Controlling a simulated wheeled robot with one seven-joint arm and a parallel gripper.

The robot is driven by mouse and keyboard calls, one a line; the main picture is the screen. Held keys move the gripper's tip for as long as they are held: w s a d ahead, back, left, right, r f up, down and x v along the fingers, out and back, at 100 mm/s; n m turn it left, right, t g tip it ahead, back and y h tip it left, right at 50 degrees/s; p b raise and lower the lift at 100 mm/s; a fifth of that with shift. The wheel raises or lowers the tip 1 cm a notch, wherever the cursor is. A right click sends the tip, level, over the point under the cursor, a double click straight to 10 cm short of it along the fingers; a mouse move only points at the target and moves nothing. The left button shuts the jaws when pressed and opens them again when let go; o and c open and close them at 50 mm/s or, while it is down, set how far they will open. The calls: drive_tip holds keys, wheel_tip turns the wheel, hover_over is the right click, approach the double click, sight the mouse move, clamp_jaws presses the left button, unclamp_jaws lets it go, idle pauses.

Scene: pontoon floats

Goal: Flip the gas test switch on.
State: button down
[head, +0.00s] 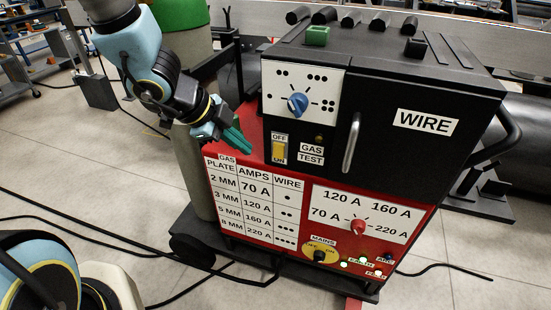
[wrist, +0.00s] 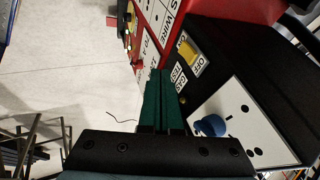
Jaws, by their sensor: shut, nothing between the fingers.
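The gas test switch (head: 279,151) is a yellow rocker on the front of the black and red machine. OFF is printed above it and ON below it. A GAS TEST label (head: 311,154) is to its right. The wrist view shows the switch (wrist: 188,53) beyond and right of my fingertips; I cannot tell which way it is tilted. My gripper (head: 240,148) has green fingers, shut with nothing between them, left of the switch in the head view. In the wrist view my gripper (wrist: 159,74) appears apart from the switch.
A blue knob (head: 298,103) is above the switch, and a handle (head: 351,142) is to its right. A gas cylinder (head: 196,165) stands left of the machine. Cables lie on the floor.

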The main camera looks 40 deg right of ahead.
sight(278, 151)
drive_tip(key=shift+w+d+f+b, duration=0.3)
drive_tip(key=shift+d+f+b, duration=0.25)
drive_tip(key=shift+d+f, duration=0.95)
drive_tip(key=shift+w+d+f+b, duration=0.25)
drive_tip(key=shift+d+f+b, duration=0.25)
drive_tip(key=shift+d+f, duration=0.95)
drive_tip(key=shift+w+d+f+b, duration=0.3)
drive_tip(key=shift+d+f+b, duration=0.25)
drive_tip(key=shift+d+f, duration=0.95)
drive_tip(key=shift+d, duration=0.1)
drive_tip(key=shift+w+d+f, duration=0.1)
drive_tip(key=shift+w, duration=0.05)
drive_tip(key=shift+r, duration=0.2)
